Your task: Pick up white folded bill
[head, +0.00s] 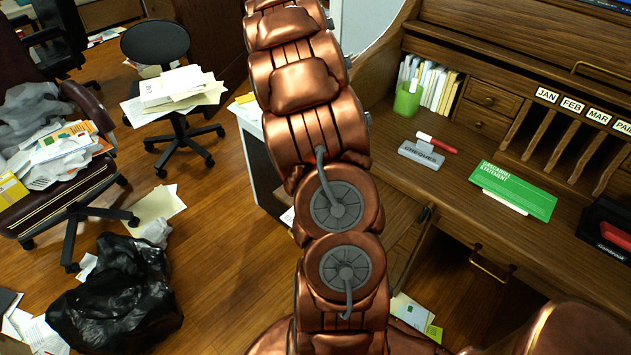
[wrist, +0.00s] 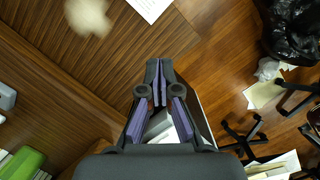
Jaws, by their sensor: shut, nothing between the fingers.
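I cannot pick out a white folded bill with certainty. On the desk (head: 455,190) in the head view, a green statement sheet (head: 513,190) lies with a white edge of paper (head: 505,203) showing beneath it. In the wrist view a white printed sheet (wrist: 151,7) is cut off at the top edge. My gripper (wrist: 158,68) points up the wrist view with its purple-padded fingers together at the tips and nothing between them. A white surface shows behind its linkage. In the head view my copper arm hides the gripper.
A green pen cup (head: 408,99), a grey cheques stamp (head: 421,154) and a black and red device (head: 607,229) stand on the desk. A black bag (head: 115,300) lies on the floor. An office chair (head: 156,43) bears papers. A white cabinet (head: 258,150) is partly behind my arm.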

